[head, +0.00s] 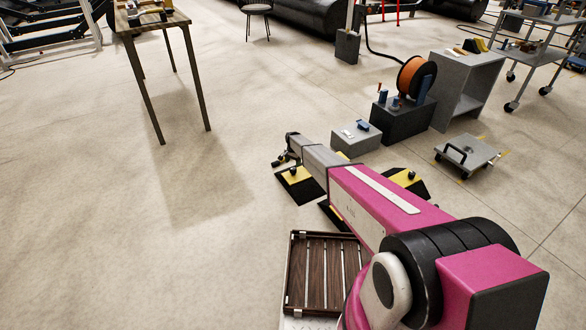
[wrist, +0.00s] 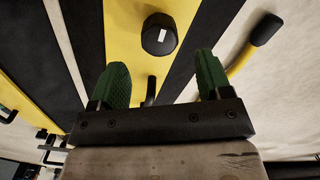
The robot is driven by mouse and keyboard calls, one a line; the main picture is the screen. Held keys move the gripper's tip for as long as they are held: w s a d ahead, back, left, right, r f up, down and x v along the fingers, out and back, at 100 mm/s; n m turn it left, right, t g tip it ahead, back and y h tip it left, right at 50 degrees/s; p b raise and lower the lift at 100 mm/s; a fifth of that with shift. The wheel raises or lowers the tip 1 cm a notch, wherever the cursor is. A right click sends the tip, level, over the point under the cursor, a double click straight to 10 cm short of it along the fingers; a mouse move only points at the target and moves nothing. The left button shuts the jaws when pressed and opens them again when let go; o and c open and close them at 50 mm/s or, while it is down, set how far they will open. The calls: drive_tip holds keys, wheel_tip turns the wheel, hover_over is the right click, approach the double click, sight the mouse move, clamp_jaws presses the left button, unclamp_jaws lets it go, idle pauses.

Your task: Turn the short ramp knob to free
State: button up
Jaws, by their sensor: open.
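My gripper (wrist: 162,82) is open, its two green fingers apart with nothing held between them. In the wrist view a round black knob (wrist: 160,36) with a white mark sits on a yellow strip, beyond the fingertips and roughly centred between them. A small black peg (wrist: 151,92) shows between the fingers. In the head view my gripper (head: 285,157) is above a black and yellow ramp (head: 299,188); the arm hides part of the area. Another black and yellow ramp part (head: 408,181) with a dark knob shows right of my arm. I cannot read the knob's setting.
A black-ended yellow handle (wrist: 264,32) is at the upper right of the wrist view. A slatted wooden crate (head: 291,275) stands below my arm. Grey boxes (head: 355,141) and a cable reel stand beyond. Floor to the left is clear up to a table (head: 160,22).

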sight(293, 168)
wheel_tip(293, 168, up, 4)
drive_tip(key=shift+r, duration=0.25)
drive_tip(key=s+d+r+n, duration=0.2)
drive_tip(key=s+d+r, duration=0.7)
drive_tip(key=s, duration=0.8)
drive_tip(key=s+d+r+n, duration=0.2)
drive_tip(key=s+d+r, duration=0.8)
drive_tip(key=s, duration=0.8)
drive_tip(key=s+d+r+n, duration=0.2)
drive_tip(key=s+d+r, duration=0.8)
drive_tip(key=s+r, duration=0.4)
drive_tip(key=s, duration=0.4)
drive_tip(key=shift+s+r, duration=0.15)
drive_tip(key=shift+r, duration=0.15)
drive_tip(key=shift+d, duration=0.1)
drive_tip(key=shift+c, duration=0.4)
